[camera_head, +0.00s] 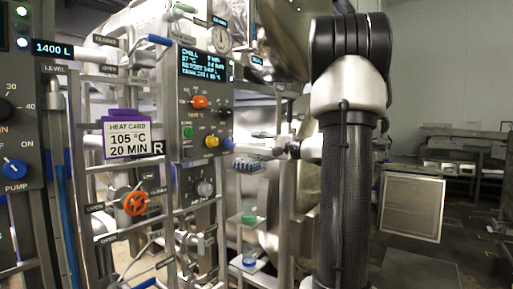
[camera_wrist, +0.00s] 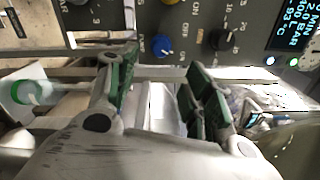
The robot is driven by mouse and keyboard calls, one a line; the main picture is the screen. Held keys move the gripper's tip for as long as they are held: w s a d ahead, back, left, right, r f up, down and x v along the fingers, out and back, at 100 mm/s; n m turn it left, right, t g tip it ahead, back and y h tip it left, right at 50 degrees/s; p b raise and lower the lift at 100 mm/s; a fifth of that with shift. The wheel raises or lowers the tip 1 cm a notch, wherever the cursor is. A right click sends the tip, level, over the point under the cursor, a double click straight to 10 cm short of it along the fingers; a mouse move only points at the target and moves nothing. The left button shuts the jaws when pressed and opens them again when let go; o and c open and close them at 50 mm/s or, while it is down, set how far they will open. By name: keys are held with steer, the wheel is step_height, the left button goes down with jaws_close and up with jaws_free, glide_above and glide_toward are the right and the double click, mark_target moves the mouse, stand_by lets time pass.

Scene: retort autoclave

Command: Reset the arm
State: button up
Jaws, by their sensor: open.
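My arm stands upright at the right of the middle in the head view, with a dark lower link and a pale joint below a black cap. My gripper (camera_wrist: 158,92) shows in the wrist view with its two green-padded fingers spread apart. Nothing is held between them. The fingers are in front of a grey control panel (camera_wrist: 190,14) with a blue knob (camera_wrist: 162,47) and a black knob (camera_wrist: 221,39). I cannot make out the fingers clearly in the head view, and the arm hides part of the machine behind it.
The control panel (camera_head: 206,144) carries an orange knob (camera_head: 199,102) and a display. A heat card (camera_head: 127,138) reads 105 °C, 20 MIN. An orange valve wheel (camera_head: 135,203) is below it. A green-capped bottle (camera_head: 249,217) stands near the rack. The floor at right looks open.

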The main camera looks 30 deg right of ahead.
stand_by(0.3)
steer(key=s+a+f+g, duration=0.1)
steer(key=s+f+g, duration=0.35)
steer(key=f, duration=0.55)
steer(key=s+a+f+n+g+h, duration=0.1)
steer(key=s+a+f+n+g, duration=0.25)
steer(key=s, duration=0.45)
steer(key=s+a+f+n+g+h, duration=0.1)
steer(key=s+a+f+n+g, duration=0.3)
steer(key=s, duration=0.4)
steer(key=s+a+r+n+h, duration=0.1)
steer(key=s+a+n+h, duration=0.3)
steer(key=s+n, duration=0.5)
steer(key=shift+a+r+n+g, duration=0.15)
steer(key=shift+a+n+g, duration=0.2)
steer(key=shift+a, duration=0.4)
